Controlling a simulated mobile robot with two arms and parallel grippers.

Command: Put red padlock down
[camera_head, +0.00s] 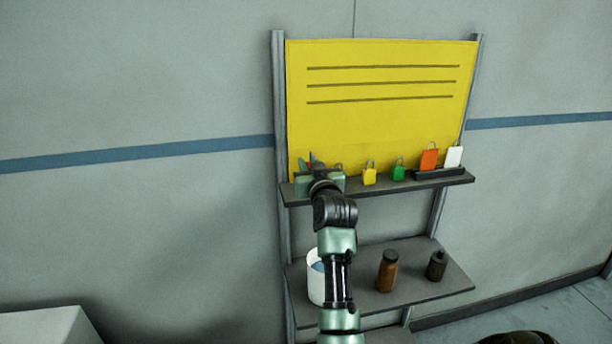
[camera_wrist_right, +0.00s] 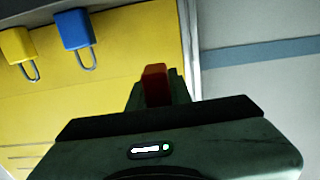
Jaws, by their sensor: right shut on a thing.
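The red padlock (camera_wrist_right: 155,85) is between the fingers of my right gripper (camera_wrist_right: 157,92) in the right wrist view. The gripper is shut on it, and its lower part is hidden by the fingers. In the head view my right gripper (camera_head: 316,170) is at the left end of the upper shelf (camera_head: 385,187), in front of the yellow board (camera_head: 385,125). I cannot tell whether the padlock touches the shelf. A blue padlock (camera_wrist_right: 73,30) and a yellow padlock (camera_wrist_right: 15,45) are beside it in the wrist view. My left gripper is out of view.
The lower shelf (camera_head: 415,285) holds a white container (camera_head: 315,285), a brown bottle (camera_head: 387,272) and a dark bottle (camera_head: 436,266).

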